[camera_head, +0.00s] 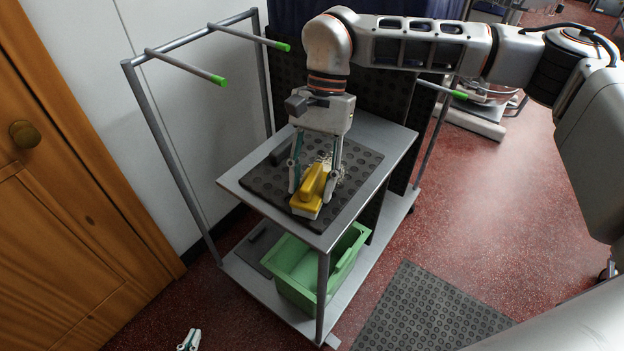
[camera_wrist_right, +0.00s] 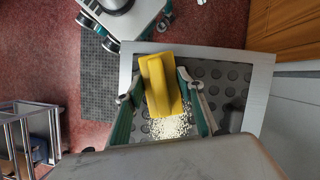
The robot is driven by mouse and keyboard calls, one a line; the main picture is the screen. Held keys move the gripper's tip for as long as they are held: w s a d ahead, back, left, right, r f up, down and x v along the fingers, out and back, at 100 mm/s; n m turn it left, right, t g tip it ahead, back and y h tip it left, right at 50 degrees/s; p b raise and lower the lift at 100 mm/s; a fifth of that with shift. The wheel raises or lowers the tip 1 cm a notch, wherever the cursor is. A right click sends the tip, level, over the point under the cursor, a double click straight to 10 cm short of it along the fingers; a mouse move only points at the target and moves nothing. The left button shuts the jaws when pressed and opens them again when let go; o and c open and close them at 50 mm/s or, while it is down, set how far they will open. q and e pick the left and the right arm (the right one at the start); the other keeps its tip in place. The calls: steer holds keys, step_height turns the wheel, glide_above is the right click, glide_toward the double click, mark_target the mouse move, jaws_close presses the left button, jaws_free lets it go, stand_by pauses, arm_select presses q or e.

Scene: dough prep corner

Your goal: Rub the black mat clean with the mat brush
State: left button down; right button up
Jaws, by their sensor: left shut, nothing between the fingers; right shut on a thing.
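The black mat (camera_head: 262,183) with round studs lies on the grey top of a cart; it also shows in the right wrist view (camera_wrist_right: 215,82). Pale crumbs (camera_head: 341,172) are scattered on the mat, and they lie beside the brush in the right wrist view (camera_wrist_right: 172,127). My right gripper (camera_head: 314,188) is shut on the yellow mat brush (camera_head: 308,204), low over the front part of the mat. The brush (camera_wrist_right: 160,84) sits between both fingers; its contact with the mat is hidden. My left gripper (camera_head: 189,340) is shut and empty, at the bottom left, away from the cart.
A green bin (camera_head: 350,247) stands on the cart's lower shelf. Another studded mat (camera_head: 430,312) lies on the red floor. Dark mats hang behind the cart, near green-tipped rods (camera_head: 218,79). A dark bar (camera_head: 282,150) lies at the mat's back left. A wooden door (camera_head: 50,220) stands left.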

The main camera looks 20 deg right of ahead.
mark_target(325, 175)
steer(key=shift+w+d+r+p, duration=0.1)
steer(key=shift+w+d+p, duration=0.1)
steer(key=shift+w+d, duration=0.6)
steer(key=shift+w+d+p, duration=0.15)
steer(key=shift+w+d, duration=0.45)
steer(key=shift+d, duration=0.35)
steer(key=shift+w+d, duration=0.15)
steer(key=shift+d, duration=0.1)
steer(key=shift+s+a, duration=0.8)
steer(key=shift+a, duration=0.2)
steer(key=shift+s+a, duration=0.75)
steer(key=shift+a, duration=0.25)
